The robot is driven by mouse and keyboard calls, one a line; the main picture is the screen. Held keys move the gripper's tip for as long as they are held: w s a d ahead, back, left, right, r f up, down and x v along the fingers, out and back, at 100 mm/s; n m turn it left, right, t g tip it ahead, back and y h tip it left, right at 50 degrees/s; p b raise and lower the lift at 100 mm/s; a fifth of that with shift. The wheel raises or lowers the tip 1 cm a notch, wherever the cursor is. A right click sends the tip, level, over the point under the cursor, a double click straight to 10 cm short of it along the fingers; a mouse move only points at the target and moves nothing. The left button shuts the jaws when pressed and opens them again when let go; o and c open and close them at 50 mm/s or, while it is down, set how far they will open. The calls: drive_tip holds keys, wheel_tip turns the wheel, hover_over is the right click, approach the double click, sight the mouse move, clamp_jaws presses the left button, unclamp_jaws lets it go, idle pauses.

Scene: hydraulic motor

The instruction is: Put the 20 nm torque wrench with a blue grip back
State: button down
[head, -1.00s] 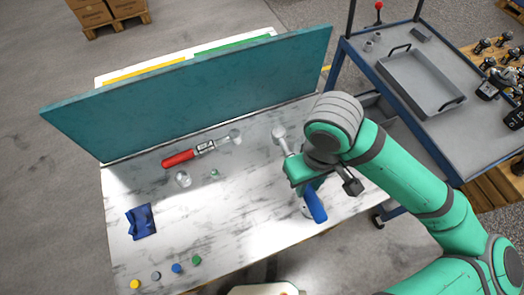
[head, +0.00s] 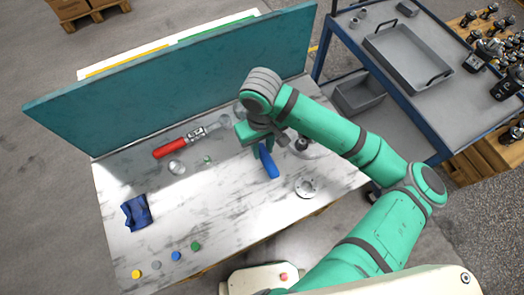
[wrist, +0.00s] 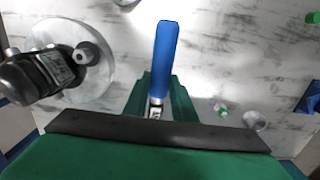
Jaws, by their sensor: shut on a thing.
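The torque wrench with a blue grip (head: 268,164) is held by my gripper (head: 257,146) over the right half of the marble-topped table (head: 225,215). In the wrist view the blue grip (wrist: 166,55) points away from my gripper (wrist: 158,100), with the jaws closed around the wrench just below the grip. The rest of the wrench is hidden behind my gripper. I cannot tell its height above the table. Another torque wrench with a red grip (head: 170,148) lies on the table, left of my gripper.
A teal panel (head: 180,80) stands along the table's back. A blue cloth (head: 137,212), several coloured caps (head: 176,256) and a round metal part (head: 306,187) lie on the table. A blue cart with a grey tray (head: 408,60) stands at right. The table's front middle is clear.

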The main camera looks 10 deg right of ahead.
drive_tip(key=shift+f, duration=1.5)
drive_tip(key=c, duration=1.5)
unclamp_jaws()
drive_tip(key=shift+f, duration=0.1)
drive_tip(key=shift+o, duration=0.2)
drive_tip(key=r, duration=1.2)
drive_tip(key=shift+w+a+r, duration=0.1)
drive_tip(key=shift+w, duration=0.15)
